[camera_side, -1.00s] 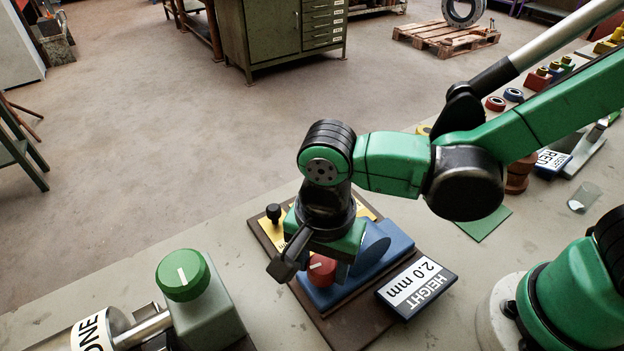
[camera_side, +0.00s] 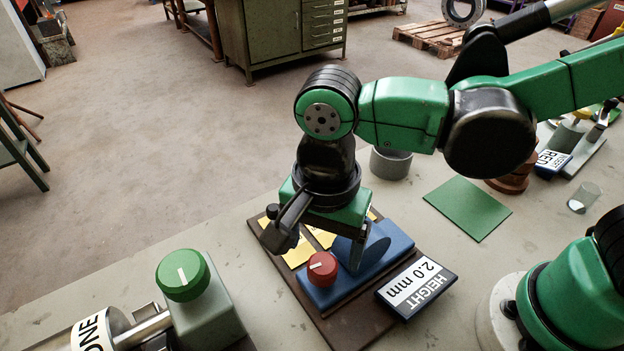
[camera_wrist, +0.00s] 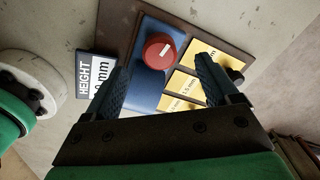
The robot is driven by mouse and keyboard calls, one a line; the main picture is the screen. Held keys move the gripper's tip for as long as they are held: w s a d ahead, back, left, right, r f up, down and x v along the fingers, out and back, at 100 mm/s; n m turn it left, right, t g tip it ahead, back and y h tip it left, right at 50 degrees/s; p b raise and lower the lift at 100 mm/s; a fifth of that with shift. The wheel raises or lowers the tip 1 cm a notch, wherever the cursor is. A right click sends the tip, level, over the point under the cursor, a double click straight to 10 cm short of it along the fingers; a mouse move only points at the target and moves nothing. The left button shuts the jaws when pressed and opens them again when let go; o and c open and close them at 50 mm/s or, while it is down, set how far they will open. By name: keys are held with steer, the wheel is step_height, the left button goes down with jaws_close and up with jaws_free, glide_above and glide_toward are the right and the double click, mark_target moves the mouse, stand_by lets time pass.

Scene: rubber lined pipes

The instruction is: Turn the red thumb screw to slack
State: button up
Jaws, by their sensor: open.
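The red thumb screw (camera_side: 322,269) is a round red knob with a white line on its top. It sits on the blue block (camera_side: 335,293) on a dark brown board (camera_side: 360,325). It also shows in the wrist view (camera_wrist: 160,51), where its white mark runs slantwise. My gripper (camera_wrist: 165,92) is open, with its two dark fingers apart. In the wrist view the knob lies beyond the fingertips, between their lines, and no finger touches it. In the side view my gripper (camera_side: 318,245) is above and behind the knob, and the knob is fully visible.
Yellow plates (camera_wrist: 200,75) and a black knob (camera_wrist: 236,74) lie beside the blue block. A "HEIGHT 2.0 mm" sign (camera_side: 416,287) stands right of it. A green knob on a grey block (camera_side: 205,315) stands at left. A green mat (camera_side: 468,209) lies behind.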

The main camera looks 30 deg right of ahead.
mark_target(324, 262)
steer(key=shift+r, duration=0.7)
steer(key=m, duration=0.3)
steer(key=shift+d, duration=0.15)
steer(key=shift+m, duration=0.3)
steer(key=shift+f, duration=2.85)
jaws_close()
steer(key=shift+n, duration=1.6)
jaws_free()
